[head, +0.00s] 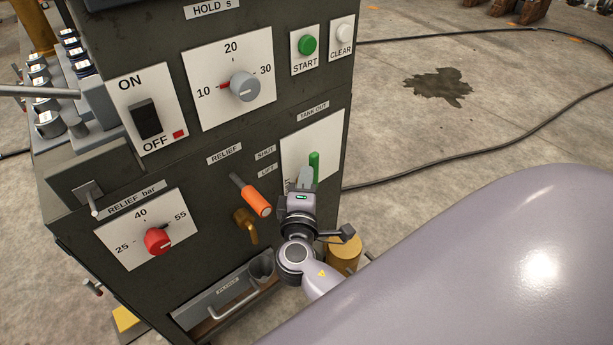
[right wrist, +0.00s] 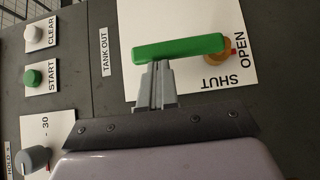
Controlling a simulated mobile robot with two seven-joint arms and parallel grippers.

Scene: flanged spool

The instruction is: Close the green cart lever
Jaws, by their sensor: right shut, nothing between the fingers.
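The green cart lever (head: 314,165) stands upright on a white plate (head: 328,143) under the TANK OUT label, its lower part hidden behind my right gripper. In the right wrist view the green lever (right wrist: 180,48) runs across the picture, its right end over a brass-coloured hub (right wrist: 216,56). The words OPEN and SHUT are printed on the plate near that hub. My right gripper (head: 305,180) is shut and empty, in front of the plate beside the lever. In the right wrist view its fingertips (right wrist: 155,72) reach the lever's long side; whether they touch cannot be told. My left gripper is out of view.
The dark cabinet face carries an orange-handled relief lever (head: 256,200), a brass spout (head: 245,225), a red-knobbed dial (head: 157,241), a grey-knobbed dial (head: 243,87) and a green START button (head: 307,44). A drawer (head: 225,295) is below. A hose crosses the floor at right.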

